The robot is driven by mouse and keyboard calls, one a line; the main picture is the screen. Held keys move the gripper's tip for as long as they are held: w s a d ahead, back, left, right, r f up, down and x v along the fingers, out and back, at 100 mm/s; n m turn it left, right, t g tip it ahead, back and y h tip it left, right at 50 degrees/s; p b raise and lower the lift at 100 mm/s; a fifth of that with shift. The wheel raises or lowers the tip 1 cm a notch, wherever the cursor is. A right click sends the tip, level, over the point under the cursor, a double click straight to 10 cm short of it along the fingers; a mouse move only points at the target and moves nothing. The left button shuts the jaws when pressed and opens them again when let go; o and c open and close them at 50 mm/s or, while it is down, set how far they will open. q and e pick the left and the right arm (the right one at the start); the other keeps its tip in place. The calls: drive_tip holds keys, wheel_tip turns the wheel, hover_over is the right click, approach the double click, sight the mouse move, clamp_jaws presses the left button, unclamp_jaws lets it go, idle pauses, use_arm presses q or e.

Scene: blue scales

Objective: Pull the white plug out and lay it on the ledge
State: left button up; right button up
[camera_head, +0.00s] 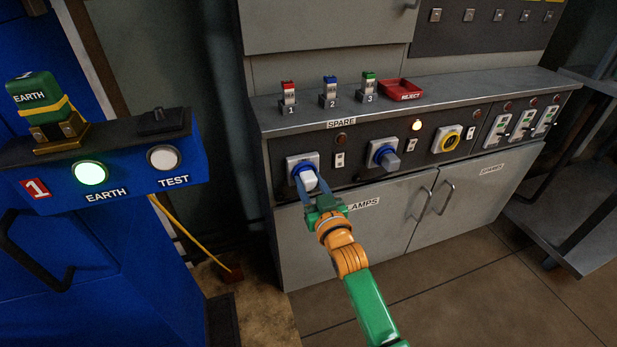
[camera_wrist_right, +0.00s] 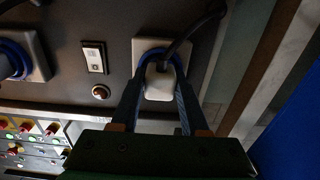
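The white plug (camera_head: 309,180) sits in the leftmost blue-ringed socket on the grey cabinet's front panel. In the right wrist view the plug (camera_wrist_right: 159,84) has a dark cable running up from it. My right gripper (camera_head: 313,187) is at the plug, with one blue finger on each side. Its fingers look open, with narrow gaps beside the plug; contact is not clear. The ledge (camera_head: 455,92) is the cabinet's grey top above the sockets. My left gripper is not in view.
Red, blue and green tagged blocks (camera_head: 329,92) and a red REJECT tray (camera_head: 400,90) stand on the ledge. A grey-blue plug (camera_head: 384,156) sits in the neighbouring socket. A blue cabinet (camera_head: 130,175) with a lit green lamp stands at left. The ledge's right part is clear.

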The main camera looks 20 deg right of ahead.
sight(311, 186)
clamp_jaws()
drive_tip(key=shift+s+p, duration=1.2)
drive_tip(key=shift+s, duration=0.2)
drive_tip(key=shift+s+d+p, duration=0.1)
drive_tip(key=shift+s+p, duration=0.85)
drive_tip(key=shift+s, duration=0.65)
drive_tip(key=shift+r, duration=0.1)
